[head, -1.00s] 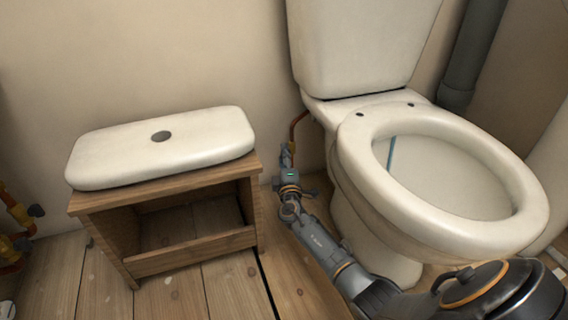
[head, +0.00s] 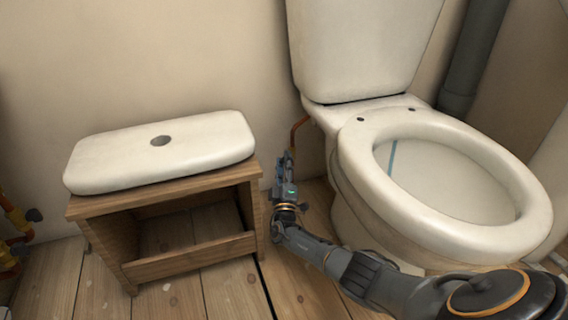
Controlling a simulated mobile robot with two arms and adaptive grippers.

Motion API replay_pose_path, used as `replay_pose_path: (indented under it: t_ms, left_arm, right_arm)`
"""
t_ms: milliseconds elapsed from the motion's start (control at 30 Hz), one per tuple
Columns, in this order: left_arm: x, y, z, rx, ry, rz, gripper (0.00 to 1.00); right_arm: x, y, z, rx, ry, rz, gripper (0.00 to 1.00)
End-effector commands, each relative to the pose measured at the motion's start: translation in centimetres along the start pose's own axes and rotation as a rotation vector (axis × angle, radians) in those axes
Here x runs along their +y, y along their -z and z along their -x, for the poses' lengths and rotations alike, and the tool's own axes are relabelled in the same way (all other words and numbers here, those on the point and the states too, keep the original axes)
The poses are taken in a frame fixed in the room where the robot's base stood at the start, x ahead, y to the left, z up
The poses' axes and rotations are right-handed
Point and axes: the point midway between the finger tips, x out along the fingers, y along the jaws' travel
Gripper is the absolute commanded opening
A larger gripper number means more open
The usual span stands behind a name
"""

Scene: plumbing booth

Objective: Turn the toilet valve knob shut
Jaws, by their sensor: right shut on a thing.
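The toilet (head: 365,170) stands at the right with its seat down and its tank open at the top of the view. A copper pipe (head: 297,129) comes out beside the toilet's left side and runs down to the valve. My right gripper (head: 287,162) is at the lower end of this pipe, between the toilet and the wooden stand. It is shut on the valve knob, which its fingers hide. How far the knob is turned cannot be seen. My left gripper is not in view.
A wooden stand (head: 190,257) with the white tank lid (head: 205,142) on top stands close to the left of my right gripper. A grey pipe (head: 468,60) rises behind the toilet.

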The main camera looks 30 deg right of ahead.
Motion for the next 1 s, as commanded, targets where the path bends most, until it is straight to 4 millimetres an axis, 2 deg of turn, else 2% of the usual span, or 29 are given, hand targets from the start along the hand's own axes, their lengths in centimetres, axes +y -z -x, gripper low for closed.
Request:
replay_pose_path:
  t_ms: [267,300,400,767,867,1000]
  left_arm:
    - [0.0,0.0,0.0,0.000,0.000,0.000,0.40]
    - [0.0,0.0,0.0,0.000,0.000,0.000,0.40]
    - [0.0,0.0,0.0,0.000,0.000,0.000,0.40]
    - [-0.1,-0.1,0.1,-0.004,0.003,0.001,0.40]
    - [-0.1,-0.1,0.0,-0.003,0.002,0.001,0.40]
    - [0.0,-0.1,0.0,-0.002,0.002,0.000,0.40]
  right_arm:
    - [0.0,0.0,0.0,-0.002,0.001,-0.002,0.08]
    - [0.0,0.0,0.0,-0.002,0.001,-0.002,0.43]
    - [0.0,0.0,0.0,-0.002,0.001,-0.001,0.62]
    - [0.0,0.0,0.3,-0.001,0.001,0.000,0.62]
    - [-0.1,-0.1,1.4,0.000,0.002,0.001,0.62]
    - [-0.1,-0.1,4.1,0.000,0.004,-0.001,0.62]
